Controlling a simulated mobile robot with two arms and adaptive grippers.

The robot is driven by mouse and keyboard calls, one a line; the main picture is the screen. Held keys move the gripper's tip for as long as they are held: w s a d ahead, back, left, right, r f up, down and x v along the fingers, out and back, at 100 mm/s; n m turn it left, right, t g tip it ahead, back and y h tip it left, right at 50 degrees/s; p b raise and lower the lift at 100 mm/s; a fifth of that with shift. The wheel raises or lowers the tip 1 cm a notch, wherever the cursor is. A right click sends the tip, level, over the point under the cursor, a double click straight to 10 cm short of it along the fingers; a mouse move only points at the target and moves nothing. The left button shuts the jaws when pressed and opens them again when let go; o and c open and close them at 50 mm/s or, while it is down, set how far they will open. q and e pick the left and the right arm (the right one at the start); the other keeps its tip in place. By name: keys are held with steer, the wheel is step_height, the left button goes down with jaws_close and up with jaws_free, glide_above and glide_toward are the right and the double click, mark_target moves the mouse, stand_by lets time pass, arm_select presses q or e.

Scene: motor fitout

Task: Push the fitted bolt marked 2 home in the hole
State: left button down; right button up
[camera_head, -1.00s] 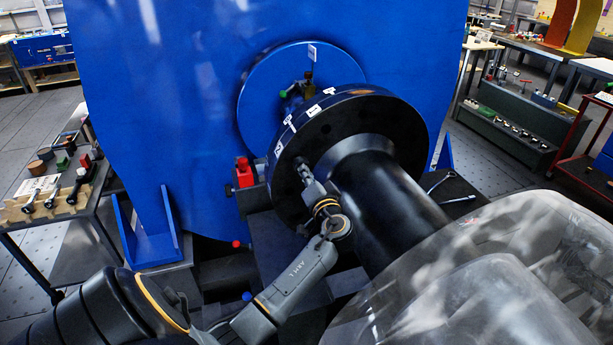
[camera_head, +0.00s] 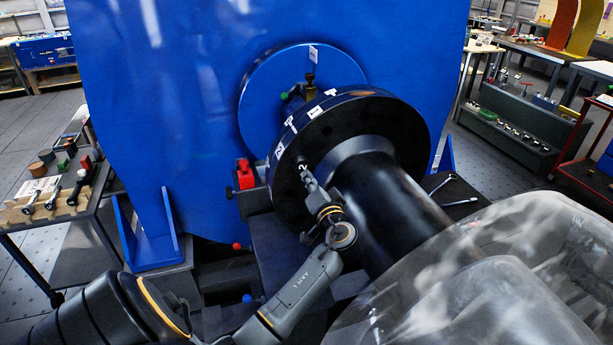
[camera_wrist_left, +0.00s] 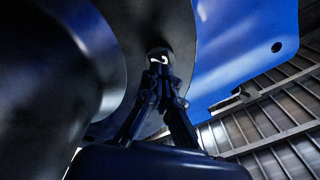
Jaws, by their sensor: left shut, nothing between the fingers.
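The bolt marked 2 (camera_head: 302,164) sits in the face of the black coupling flange (camera_head: 391,117), at its left side. Its white 2 faces me; how deep it sits is hidden. My left gripper (camera_head: 306,177) is shut and empty, its fingertips right at the bolt head. In the left wrist view the dark bolt head with a white mark (camera_wrist_left: 160,58) lies just beyond the closed fingertips (camera_wrist_left: 162,75). I cannot tell whether they touch it. My right gripper is not in view.
The flange is on a thick black shaft (camera_head: 385,205) beside a blue hub (camera_head: 262,98) and large blue housing (camera_head: 210,60). A red block (camera_head: 245,175) stands left of the flange. A tool bench (camera_head: 45,215) is at the left; wrenches (camera_head: 455,195) lie at the right.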

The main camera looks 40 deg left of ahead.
arm_select(q)
steer(key=v, duration=0.7)
steer(key=shift+d, duration=0.15)
steer(key=shift+f, duration=0.1)
